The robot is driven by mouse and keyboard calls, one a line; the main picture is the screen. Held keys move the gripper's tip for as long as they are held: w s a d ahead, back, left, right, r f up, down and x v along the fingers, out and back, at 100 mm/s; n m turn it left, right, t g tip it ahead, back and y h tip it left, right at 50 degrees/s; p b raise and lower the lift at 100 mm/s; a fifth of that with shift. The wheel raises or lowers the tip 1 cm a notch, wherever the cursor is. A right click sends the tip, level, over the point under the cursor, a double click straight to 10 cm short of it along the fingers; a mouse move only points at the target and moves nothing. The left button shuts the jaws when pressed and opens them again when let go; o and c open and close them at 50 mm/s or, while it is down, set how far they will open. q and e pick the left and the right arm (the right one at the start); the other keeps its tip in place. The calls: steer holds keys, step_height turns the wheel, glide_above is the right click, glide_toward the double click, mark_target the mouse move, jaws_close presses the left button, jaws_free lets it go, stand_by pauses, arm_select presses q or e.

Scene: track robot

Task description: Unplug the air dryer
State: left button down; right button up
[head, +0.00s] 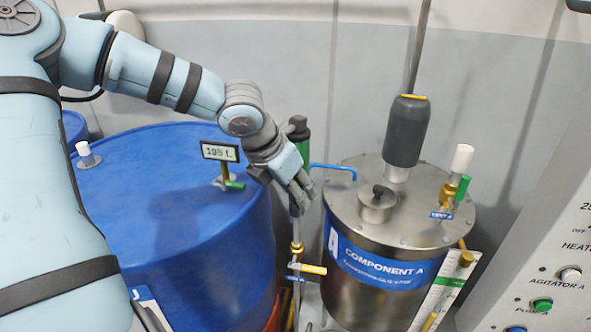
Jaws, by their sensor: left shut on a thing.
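The green cylinder with a dark cap, which I take to be the air dryer (300,138), stands upright between the blue drum and the steel tank. My left gripper (300,198) comes in from the left over the drum and is shut on it at its lower part. The fingers hide that lower part, so I cannot tell whether it is still seated on the pipe (297,234) below. My right gripper is not in view.
The large blue drum (170,225) carries a small display (220,152). The steel tank (345,215), labelled Component A, has a dark agitator motor (406,130) on top. A yellow valve handle (312,269) sits low between them. A control panel (555,240) stands at right.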

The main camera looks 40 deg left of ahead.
arm_select(q)
steer(key=shift+w+a+r, duration=0.1)
steer(key=shift+w+r, duration=0.05)
steer(key=shift+r, duration=0.5)
steer(key=shift+w+a+r+p, duration=0.15)
steer(key=shift+w+r+p, duration=0.1)
steer(key=shift+r+p, duration=0.75)
steer(key=shift+s, duration=0.15)
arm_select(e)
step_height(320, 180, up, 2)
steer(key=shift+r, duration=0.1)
arm_select(q)
steer(key=shift+r, duration=0.2)
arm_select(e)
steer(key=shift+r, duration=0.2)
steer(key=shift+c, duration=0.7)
arm_select(q)
steer(key=shift+f, duration=0.15)
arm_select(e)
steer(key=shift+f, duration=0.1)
